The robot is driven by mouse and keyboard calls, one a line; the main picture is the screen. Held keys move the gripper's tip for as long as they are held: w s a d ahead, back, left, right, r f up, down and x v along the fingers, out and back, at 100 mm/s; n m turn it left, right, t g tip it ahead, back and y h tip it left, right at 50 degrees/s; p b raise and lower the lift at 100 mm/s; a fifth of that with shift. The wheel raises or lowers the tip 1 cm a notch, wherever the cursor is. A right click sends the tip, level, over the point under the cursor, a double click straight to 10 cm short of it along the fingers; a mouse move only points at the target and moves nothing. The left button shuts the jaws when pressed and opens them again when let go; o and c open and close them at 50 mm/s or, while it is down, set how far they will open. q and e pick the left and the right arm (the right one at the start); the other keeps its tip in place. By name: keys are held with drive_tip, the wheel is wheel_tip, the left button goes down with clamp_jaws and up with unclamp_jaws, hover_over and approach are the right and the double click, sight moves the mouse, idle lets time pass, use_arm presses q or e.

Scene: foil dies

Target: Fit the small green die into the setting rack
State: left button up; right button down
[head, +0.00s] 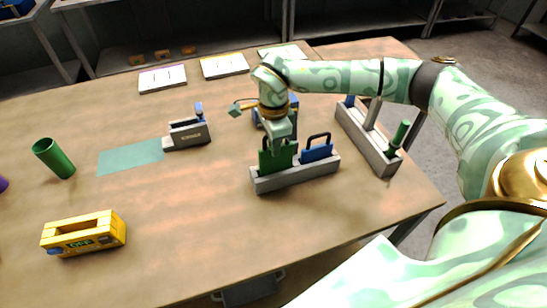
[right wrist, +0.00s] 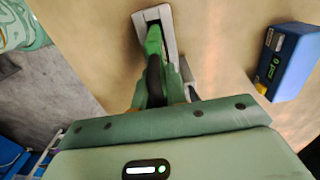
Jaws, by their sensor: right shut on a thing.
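The small green die (head: 276,160) is a flat green plate. My right gripper (head: 281,138) is shut on its top and holds it upright at the left part of a grey slotted rack (head: 298,178). The die's lower edge is at or in the rack; I cannot tell how deep it sits. A blue die (head: 317,153) with a dark handle stands in the same rack, just right of the green one. In the right wrist view the green die (right wrist: 153,45) runs from the gripper toward the grey rack (right wrist: 169,22). My left gripper is not in view.
A longer grey rack (head: 362,140) with a green-handled tool (head: 399,136) stands to the right. A blue box (right wrist: 289,62) lies beside the near rack. A small press (head: 188,133), teal mat (head: 130,156), green cup (head: 54,158) and yellow box (head: 84,234) stand left. The front middle is clear.

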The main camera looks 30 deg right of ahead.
hover_over(274, 171)
drive_tip(key=shift+w+d+f+b, duration=0.1)
drive_tip(key=shift+w+f+b, duration=0.1)
drive_tip(key=shift+f, duration=0.85)
drive_tip(key=shift+w+d+f+b, duration=0.1)
drive_tip(key=shift+w+f, duration=0.1)
drive_tip(key=shift+f, duration=0.8)
drive_tip(key=shift+f, duration=0.1)
drive_tip(key=c, duration=1.4)
unclamp_jaws()
drive_tip(key=shift+s, duration=0.1)
wheel_tip(274, 171, up, 12)
drive_tip(key=shift+r+p, duration=0.1)
drive_tip(key=shift+p, duration=0.8)
